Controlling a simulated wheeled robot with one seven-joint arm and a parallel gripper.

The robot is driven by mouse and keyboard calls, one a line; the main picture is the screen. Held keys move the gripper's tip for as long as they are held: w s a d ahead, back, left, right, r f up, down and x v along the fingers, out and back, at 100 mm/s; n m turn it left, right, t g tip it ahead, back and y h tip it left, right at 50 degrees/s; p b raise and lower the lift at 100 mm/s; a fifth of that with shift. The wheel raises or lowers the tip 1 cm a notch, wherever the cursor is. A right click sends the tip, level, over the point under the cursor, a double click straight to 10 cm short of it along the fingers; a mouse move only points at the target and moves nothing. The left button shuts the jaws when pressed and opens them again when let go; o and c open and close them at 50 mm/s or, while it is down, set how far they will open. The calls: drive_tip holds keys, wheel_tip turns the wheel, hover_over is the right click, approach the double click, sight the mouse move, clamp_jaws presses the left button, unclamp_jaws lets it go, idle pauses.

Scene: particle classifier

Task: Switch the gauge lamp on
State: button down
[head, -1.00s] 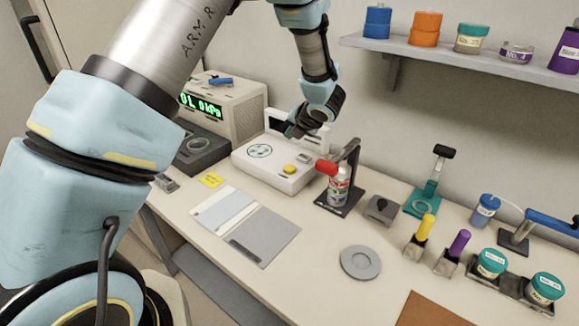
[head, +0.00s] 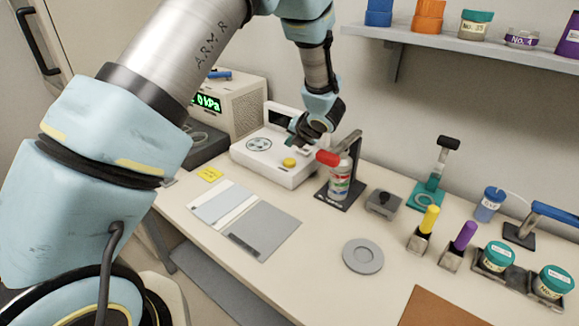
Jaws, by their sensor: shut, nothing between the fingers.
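No part is plainly labelled as the gauge lamp, and I cannot tell whether any lamp is lit. A white device (head: 252,161) stands at the back of the bench, with a round dark emblem, a yellow button (head: 289,162) and an upright panel (head: 281,115). My gripper (head: 297,138) is shut and empty, low over the right part of this device, in front of the panel. It hides part of the panel and the device's top; I cannot tell if it touches. Left of it, a beige box (head: 236,110) has a lit green kPa display (head: 208,103), partly hidden by my arm.
A grey block (head: 383,203), a round grey dish (head: 362,256) and several jars lie farther right. A shelf (head: 470,50) hangs above.

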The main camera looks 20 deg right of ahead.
sight(290, 163)
drive_tip(key=shift+f+b, duration=1.25)
drive_tip(key=shift+f, duration=0.55)
drive_tip(key=shift+f, duration=0.1)
idle(0.5)
drive_tip(key=shift+f+b, duration=0.25)
drive_tip(key=shift+b, duration=0.25)
